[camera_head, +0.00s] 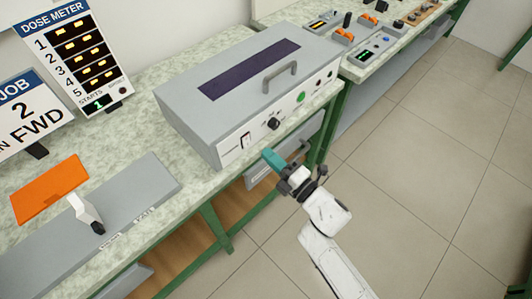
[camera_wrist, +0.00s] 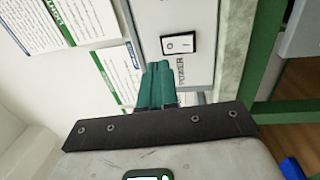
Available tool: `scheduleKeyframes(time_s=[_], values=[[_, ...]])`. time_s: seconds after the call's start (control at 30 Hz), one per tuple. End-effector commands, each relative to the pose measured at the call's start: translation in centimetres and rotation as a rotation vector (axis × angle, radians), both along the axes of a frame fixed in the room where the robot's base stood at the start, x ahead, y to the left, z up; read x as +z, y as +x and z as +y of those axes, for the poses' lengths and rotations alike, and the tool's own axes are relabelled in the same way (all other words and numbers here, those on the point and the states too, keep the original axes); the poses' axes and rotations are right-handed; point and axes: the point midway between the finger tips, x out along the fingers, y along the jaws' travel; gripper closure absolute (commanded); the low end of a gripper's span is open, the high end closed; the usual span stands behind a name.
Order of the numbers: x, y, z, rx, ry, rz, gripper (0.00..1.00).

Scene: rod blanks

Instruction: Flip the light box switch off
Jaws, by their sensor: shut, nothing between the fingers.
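The grey light box (camera_head: 200,103) stands on the bench in the head view, with a dark purple panel on top and a handle. Its power switch (camera_head: 246,139) is a black-framed white rocker near the left end of the front panel. In the wrist view the rocker switch (camera_wrist: 178,45) shows 0 and 1 marks, beside the word POWER. My gripper (camera_head: 268,157) has teal fingers, shut and empty, in front of the panel, to the right of and below the switch. In the wrist view the closed fingertips (camera_wrist: 158,68) appear just below the switch; I cannot tell whether they touch the panel.
A black knob (camera_head: 273,124), a green button (camera_head: 300,97) and other controls sit along the front panel. A dose meter board (camera_head: 78,50) and a job sign (camera_head: 30,112) stand at left. A second bench with devices is behind. The floor (camera_head: 420,160) at right is clear.

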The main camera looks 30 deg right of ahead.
Motion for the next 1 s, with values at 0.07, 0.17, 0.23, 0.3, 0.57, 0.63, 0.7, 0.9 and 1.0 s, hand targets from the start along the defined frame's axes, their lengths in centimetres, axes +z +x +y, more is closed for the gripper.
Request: scheduleKeyframes(time_s=[0.07,0.17,0.23,0.3,0.57,0.63,0.7,0.9,1.0], values=[[-0.1,-1.1,-0.4,-0.001,-0.001,0.002,1.00],[0.1,-2.5,-0.8,-0.001,-0.003,0.002,1.00],[0.2,-3.6,-1.2,-0.001,-0.003,0.002,1.00],[0.4,-4.6,-1.6,-0.001,-0.003,0.002,1.00],[0.8,-6.8,-2.3,-0.001,-0.001,0.001,1.00],[0.8,-7.0,-2.4,-0.001,-0.001,0.001,1.00],[0.9,-7.0,-2.4,-0.001,-0.001,0.001,1.00],[0.9,-7.0,-2.3,-0.001,-0.001,0.001,1.00],[0.9,-7.0,-2.3,-0.001,-0.001,0.001,1.00]])
